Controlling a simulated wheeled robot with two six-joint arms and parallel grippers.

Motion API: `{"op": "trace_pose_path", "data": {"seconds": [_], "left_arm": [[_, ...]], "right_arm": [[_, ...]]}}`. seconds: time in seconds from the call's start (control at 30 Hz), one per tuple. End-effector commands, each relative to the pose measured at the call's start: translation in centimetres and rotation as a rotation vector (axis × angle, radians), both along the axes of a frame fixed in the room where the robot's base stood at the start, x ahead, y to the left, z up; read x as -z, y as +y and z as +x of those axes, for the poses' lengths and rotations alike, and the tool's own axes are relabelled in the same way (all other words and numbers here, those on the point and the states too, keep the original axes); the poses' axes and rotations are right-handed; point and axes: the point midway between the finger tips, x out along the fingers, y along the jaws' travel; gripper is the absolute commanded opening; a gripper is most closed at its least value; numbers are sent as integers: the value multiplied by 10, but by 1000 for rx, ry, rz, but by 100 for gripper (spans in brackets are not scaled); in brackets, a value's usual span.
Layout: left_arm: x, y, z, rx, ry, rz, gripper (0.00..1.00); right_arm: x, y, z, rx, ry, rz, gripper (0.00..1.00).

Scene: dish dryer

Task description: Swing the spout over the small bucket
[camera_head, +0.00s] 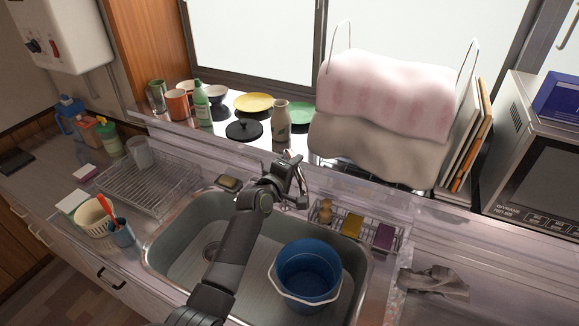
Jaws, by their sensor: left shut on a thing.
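The blue bucket (308,271) with a white handle stands upright in the right half of the steel sink (181,265). The metal faucet with its spout (303,196) rises at the sink's back edge, behind and slightly left of the bucket. My left gripper (290,178) is at the faucet and shut on part of it, which looks like the spout. The gripper and wrist hide much of the faucet, so the exact grip and the spout's outlet cannot be made out. My right gripper is not in view.
A wire rack with a brush and sponges (353,227) hangs at the sink's back right. A dish rack (150,183) stands left of the sink. A bottle (281,126) and dishes line the window sill.

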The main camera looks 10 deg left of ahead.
Motion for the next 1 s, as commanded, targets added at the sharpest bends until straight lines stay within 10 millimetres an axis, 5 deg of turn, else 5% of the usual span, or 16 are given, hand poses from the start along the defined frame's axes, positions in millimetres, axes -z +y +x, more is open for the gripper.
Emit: {"op": "trace_pose_path", "data": {"seconds": [0.33, 0.37, 0.53, 1.0], "left_arm": [[1, -2, 0, 3, 6, -6, 0], [1, -2, 0, 3, 6, -6, 22], [1, -2, 0, 2, 4, -4, 42], [-1, 3, -10, 1, 1, -4, 42]], "right_arm": [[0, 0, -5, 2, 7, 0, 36], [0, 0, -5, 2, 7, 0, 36], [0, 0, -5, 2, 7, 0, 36], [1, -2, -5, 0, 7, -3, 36]]}}
